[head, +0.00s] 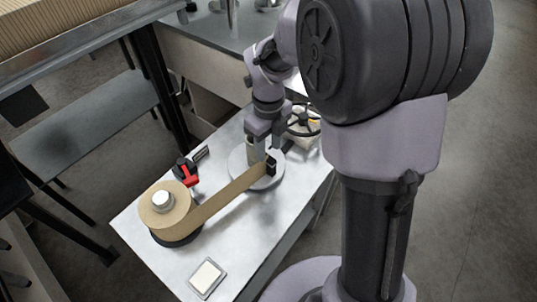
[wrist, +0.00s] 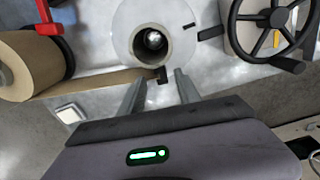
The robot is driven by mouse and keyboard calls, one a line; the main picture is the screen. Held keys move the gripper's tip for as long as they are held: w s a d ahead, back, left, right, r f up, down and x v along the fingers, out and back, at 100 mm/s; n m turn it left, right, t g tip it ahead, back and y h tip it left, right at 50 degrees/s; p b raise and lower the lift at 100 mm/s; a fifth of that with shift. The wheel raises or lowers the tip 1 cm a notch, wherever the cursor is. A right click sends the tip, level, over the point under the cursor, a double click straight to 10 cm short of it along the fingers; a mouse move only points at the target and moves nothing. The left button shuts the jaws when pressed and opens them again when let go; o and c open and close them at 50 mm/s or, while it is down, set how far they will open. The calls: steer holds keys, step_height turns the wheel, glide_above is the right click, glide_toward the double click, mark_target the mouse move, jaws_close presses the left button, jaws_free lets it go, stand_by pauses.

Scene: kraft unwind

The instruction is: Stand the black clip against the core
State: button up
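The core (wrist: 150,40) is a hollow upright tube in the middle of a round pale plate (wrist: 122,18). In the head view the core (head: 252,151) is partly hidden by my arm. A brown kraft strip (head: 228,194) runs from the big roll (head: 165,208) to the core. The black clip (wrist: 163,75) is at the strip's end, close beside the core's near side; it also shows in the head view (head: 271,164). My gripper (wrist: 163,73) is open, with the clip between its fingertips and a visible gap at the right finger. Contact cannot be told.
A red-handled tool (head: 190,176) stands by the roll. A small dark bar (wrist: 210,32) lies near the plate. A black handwheel (wrist: 273,20) is at the right. A white pad (head: 207,277) lies on the bare front of the table (head: 255,240).

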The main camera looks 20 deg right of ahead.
steer(key=s+a+r+n+t+y, duration=0.1)
steer(key=s+r+n+t, duration=0.1)
steer(key=s+r+n, duration=0.4)
steer(key=s+a+r+n+t, duration=0.1)
steer(key=s+r+n, duration=0.3)
steer(key=r+n, duration=0.35)
steer(key=s+a+r+n+t+y, duration=0.1)
steer(key=s+a+n+t, duration=0.1)
steer(key=s+n, duration=0.7)
steer(key=n, duration=0.3)
steer(key=shift+r+t, duration=0.15)
steer(key=shift+t, duration=0.25)
